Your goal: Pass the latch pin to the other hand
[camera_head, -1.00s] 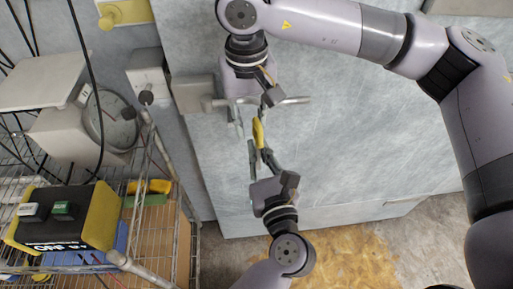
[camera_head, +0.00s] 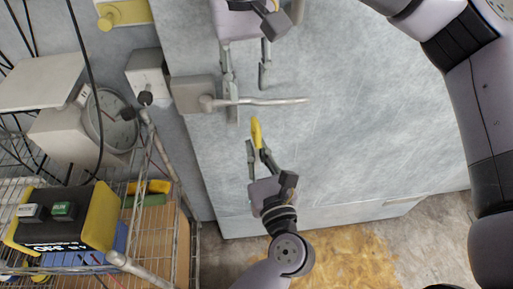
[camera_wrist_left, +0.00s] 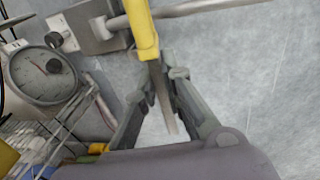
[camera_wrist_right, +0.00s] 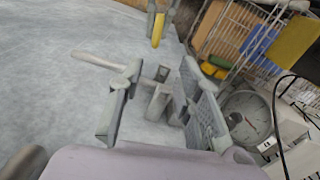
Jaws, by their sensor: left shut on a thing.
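The latch pin shows a yellow grip (camera_head: 256,131) in the head view and a thin grey metal shaft (camera_wrist_left: 164,98) in the left wrist view. My left gripper (camera_head: 256,149) is shut on it, with the yellow end sticking out past the fingertips. My right gripper (camera_head: 246,86) is above it in the head view, open and empty, its two fingers spread apart and pointing down the picture. In the right wrist view the yellow grip (camera_wrist_right: 158,30) is at the top, beyond and apart from the open right fingers (camera_wrist_right: 150,98).
A metal lever handle (camera_head: 262,101) sticks out from the pale freezer door (camera_head: 370,130), between the two grippers in the head view. At left stands a wire rack (camera_head: 185,235) with a round dial (camera_head: 112,120) and a yellow-black box (camera_head: 65,220). The door's right side is clear.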

